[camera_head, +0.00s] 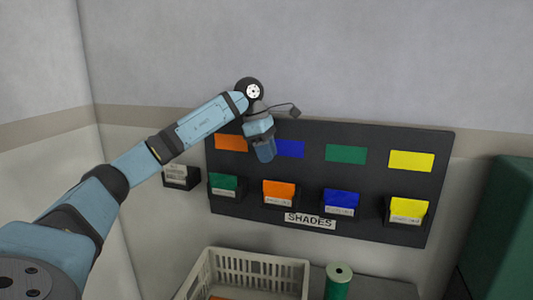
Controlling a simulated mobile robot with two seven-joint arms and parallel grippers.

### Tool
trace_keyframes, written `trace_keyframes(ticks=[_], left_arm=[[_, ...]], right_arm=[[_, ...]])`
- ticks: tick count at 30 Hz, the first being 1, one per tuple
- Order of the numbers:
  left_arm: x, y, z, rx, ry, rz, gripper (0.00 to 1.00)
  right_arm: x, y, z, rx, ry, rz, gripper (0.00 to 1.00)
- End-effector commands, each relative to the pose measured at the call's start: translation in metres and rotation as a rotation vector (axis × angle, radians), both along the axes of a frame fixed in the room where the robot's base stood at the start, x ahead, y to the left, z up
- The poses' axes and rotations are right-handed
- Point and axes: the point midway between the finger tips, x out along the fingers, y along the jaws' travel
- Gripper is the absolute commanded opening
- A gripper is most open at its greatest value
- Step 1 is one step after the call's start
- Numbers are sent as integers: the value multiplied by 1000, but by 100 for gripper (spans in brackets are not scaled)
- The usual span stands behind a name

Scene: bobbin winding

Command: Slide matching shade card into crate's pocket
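A dark board (345,226) labelled SHADES hangs on the wall. Its upper row has orange, blue, green and yellow swatches. Below are holders with a green card (223,182), an orange card (278,190), a blue card (340,200) and a yellow card (408,208). My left gripper (265,152) is in front of the board's upper left, overlapping the blue swatch's left edge; its fingers cannot be made out. A pale slatted crate (262,274) stands below, cut by the bottom edge. No pocket on it can be made out. My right gripper is not in view.
A green spool (338,281) stands right of the crate on a grey surface (377,287). A small black holder with whitish cards (180,176) is left of the board. A large green object (500,235) fills the right edge. Something orange shows inside the crate.

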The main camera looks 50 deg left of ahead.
Motion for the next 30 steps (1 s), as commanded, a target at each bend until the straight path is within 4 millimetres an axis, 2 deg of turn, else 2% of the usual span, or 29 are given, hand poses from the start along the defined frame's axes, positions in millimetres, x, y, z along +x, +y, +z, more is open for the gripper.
trace_keyframes(ticks=[11, 21, 30], left_arm=[[6, -12, -48, -2, 1, -1, 28], [12, -21, -77, -2, 0, 0, 28], [12, -22, -79, -2, 0, 0, 28]], right_arm=[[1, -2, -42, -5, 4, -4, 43], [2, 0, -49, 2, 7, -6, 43], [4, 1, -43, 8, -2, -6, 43]])
